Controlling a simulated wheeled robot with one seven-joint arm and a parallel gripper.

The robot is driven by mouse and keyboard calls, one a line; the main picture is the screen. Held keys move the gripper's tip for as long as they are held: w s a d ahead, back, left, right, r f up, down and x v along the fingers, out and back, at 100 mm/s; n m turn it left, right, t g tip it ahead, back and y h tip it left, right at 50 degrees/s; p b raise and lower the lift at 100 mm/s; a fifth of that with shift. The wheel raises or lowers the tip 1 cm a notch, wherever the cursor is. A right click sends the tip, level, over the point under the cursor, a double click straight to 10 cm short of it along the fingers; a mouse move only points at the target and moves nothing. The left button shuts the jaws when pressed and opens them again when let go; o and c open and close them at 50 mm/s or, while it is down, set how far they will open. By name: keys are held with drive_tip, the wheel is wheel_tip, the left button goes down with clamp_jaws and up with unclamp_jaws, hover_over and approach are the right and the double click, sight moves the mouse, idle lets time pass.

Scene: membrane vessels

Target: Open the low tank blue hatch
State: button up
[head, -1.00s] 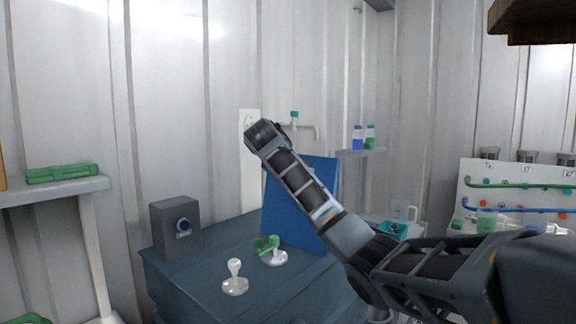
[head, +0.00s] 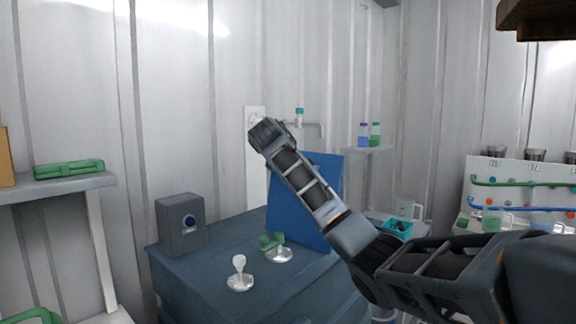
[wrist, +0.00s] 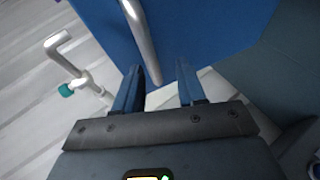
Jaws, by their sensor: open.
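The low tank (head: 215,265) is a dark blue-grey box. Its blue hatch (head: 318,205) stands raised and steeply tilted at the tank's back right, partly hidden by my arm. In the wrist view the blue hatch (wrist: 205,30) fills the upper part, with a metal bar handle (wrist: 141,38) running down it. My gripper (wrist: 160,70) is open, its two blue fingers on either side of the lower end of the bar. The bar is nearer the left finger; I cannot tell if they touch. In the head view the fingers are hidden.
A white knob (head: 239,272), a green-handled fitting (head: 275,247) and a grey box with a dial (head: 181,226) sit on the tank top. A wall pipe with a teal tap (head: 299,113) is behind the hatch. A shelf (head: 70,187) is at left.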

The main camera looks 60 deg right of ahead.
drive_tip(key=b+v, duration=0.1)
drive_tip(key=v, duration=0.6)
drive_tip(key=shift+a, duration=0.3)
drive_tip(key=shift+r, duration=0.15)
drive_tip(key=shift+s, duration=0.1)
